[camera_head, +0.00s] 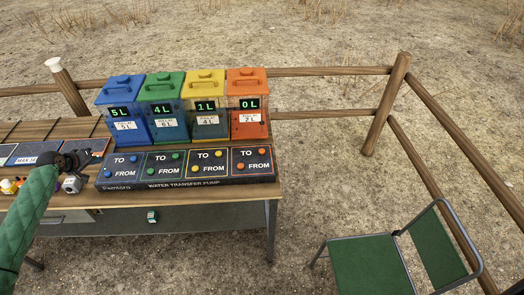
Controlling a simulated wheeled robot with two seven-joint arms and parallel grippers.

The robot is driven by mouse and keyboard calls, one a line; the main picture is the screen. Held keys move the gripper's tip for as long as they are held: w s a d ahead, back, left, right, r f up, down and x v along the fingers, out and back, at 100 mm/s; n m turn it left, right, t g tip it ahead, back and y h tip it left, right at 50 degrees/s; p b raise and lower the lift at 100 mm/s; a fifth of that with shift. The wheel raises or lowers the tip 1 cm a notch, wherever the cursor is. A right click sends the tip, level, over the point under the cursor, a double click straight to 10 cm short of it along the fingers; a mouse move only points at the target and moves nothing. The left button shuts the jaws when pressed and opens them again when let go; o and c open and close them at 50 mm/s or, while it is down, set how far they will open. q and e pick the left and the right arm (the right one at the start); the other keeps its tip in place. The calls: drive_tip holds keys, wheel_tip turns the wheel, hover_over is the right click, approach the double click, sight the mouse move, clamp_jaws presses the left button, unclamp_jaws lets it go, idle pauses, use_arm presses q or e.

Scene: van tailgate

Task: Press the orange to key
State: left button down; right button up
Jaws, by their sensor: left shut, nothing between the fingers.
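The water transfer pump panel (190,182) lies on the wooden table, with a TO key and a FROM key in each of its coloured blocks. The orange TO key (262,151) is at the top of the rightmost block, with the orange FROM key (240,167) below and left of it. My left gripper (72,183) is shut and empty, just left of the panel and well away from the orange block.
Blue (122,90), green (164,90), yellow (204,90) and orange (246,88) tanks stand behind the panel, reading 5L, 4L, 1L and 0L. A green chair (370,268) stands at lower right. A wooden fence (330,71) runs behind.

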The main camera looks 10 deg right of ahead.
clamp_jaws()
idle(1.5)
